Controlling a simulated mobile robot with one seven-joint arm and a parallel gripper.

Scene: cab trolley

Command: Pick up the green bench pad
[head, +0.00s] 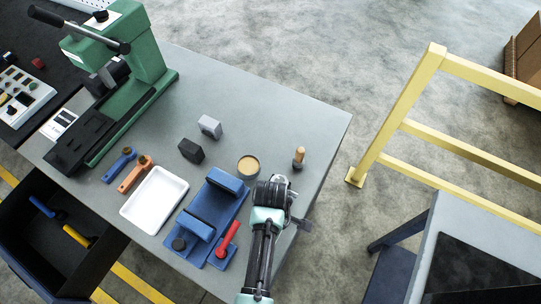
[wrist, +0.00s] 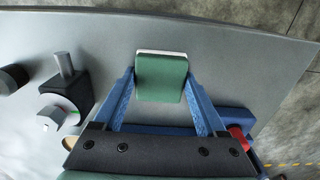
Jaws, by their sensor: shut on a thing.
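The green bench pad (wrist: 161,78) is a small green block with a pale strip along its far edge. In the wrist view it sits between the two blue fingers of my gripper (wrist: 160,92), which is shut on its sides. Grey table surface shows around it; I cannot tell whether it touches the table. In the head view my gripper (head: 273,190) is over the right part of the grey table, just right of the blue fixture, and the pad is hidden behind it.
On the table (head: 310,125) stand a blue fixture (head: 200,212) with a red handle (head: 229,238), a white tray (head: 155,200), a round tin (head: 248,167), a wooden-topped tool (head: 298,158), two blocks and a green press (head: 145,60). A yellow rail (head: 405,100) is at right.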

